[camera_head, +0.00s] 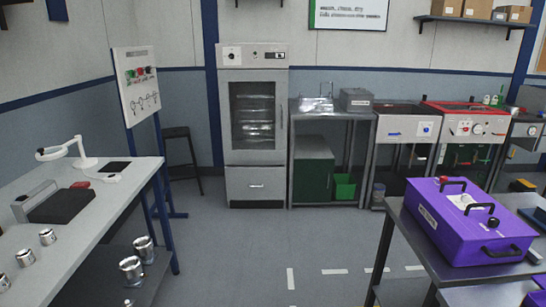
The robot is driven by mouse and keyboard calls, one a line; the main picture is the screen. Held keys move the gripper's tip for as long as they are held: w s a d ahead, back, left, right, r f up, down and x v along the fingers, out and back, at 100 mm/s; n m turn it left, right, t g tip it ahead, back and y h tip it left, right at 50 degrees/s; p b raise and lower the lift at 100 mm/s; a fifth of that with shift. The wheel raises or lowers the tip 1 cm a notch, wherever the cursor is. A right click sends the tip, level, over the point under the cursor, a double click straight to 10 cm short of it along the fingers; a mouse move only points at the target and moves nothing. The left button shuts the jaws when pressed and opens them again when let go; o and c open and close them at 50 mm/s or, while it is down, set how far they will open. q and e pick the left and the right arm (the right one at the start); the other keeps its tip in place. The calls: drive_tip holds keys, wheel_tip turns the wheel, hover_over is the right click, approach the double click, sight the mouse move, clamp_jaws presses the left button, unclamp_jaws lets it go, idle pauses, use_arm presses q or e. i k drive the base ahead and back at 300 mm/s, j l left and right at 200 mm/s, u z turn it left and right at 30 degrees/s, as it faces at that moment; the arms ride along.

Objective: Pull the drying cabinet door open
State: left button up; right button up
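The drying cabinet (234,170) stands against the far wall, a little left of centre. It is a tall grey unit with a small control panel at the top and a drawer with a handle at the bottom. Its door (233,132) has a dark glass window with several shelves visible behind it. The door looks shut. A slim vertical handle (281,116) shows at the door's right edge. Neither of my grippers is in view.
A bench (85,230) with metal parts and a lamp runs along the left. A cart (420,235) with a purple case (455,225) stands at the right front. A steel table (345,117) adjoins the cabinet's right side. The floor (240,255) before the cabinet is clear.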

sight(279, 76)
drive_tip(key=i, duration=2)
